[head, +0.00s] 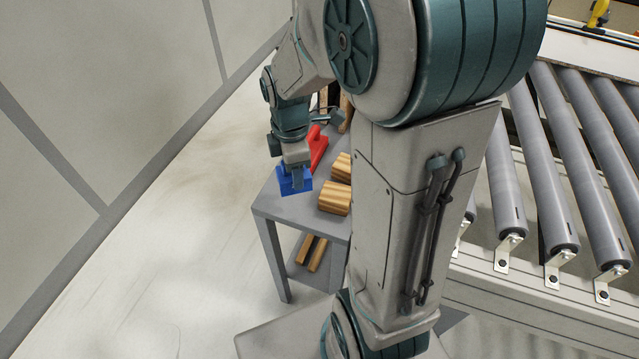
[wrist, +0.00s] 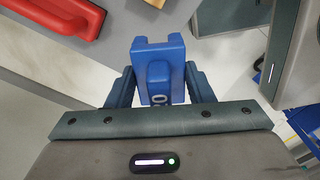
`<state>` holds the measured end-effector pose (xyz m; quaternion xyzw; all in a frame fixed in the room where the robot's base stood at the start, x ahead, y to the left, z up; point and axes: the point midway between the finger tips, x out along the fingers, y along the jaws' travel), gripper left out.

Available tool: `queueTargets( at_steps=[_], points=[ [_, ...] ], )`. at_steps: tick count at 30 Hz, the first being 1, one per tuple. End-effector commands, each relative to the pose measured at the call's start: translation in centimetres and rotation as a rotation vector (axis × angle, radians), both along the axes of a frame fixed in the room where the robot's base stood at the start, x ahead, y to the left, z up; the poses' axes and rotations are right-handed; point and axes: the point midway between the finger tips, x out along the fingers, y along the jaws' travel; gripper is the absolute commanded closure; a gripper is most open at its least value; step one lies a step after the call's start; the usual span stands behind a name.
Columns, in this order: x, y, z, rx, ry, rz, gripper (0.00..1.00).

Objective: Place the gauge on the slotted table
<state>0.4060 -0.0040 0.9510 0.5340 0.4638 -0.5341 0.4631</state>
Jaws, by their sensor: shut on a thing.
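A blue block (head: 286,185) with a notched end, which I take to be the gauge, is at the left edge of a small grey table. In the wrist view the blue block (wrist: 173,52) sits between the fingers of my gripper (wrist: 158,85), which is shut on it. My gripper (head: 297,174) points down over that table edge in the head view. I cannot tell whether the block touches the tabletop or hangs just above it. I cannot make out a slotted table in either view.
The small grey table (head: 283,209) also bears a red handled piece (head: 318,147) and striped wooden blocks (head: 335,198), with wood strips on its lower shelf. A roller conveyor (head: 540,165) stands at the right. Open floor (head: 170,240) lies left, bounded by a wall.

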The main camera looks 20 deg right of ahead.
Motion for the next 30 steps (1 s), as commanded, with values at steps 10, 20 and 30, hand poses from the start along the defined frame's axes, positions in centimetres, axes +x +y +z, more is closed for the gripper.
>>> queueTargets(
  at_steps=[10, 20, 30],
  points=[
    [-4.8, 0.1, -0.1, -0.001, -0.004, 0.635, 0.78],
    [-6.7, 0.1, -0.2, 0.001, -0.002, 0.917, 0.78],
    [-2.3, -0.2, -3.0, 0.003, 0.004, 0.929, 0.78]
  ],
)
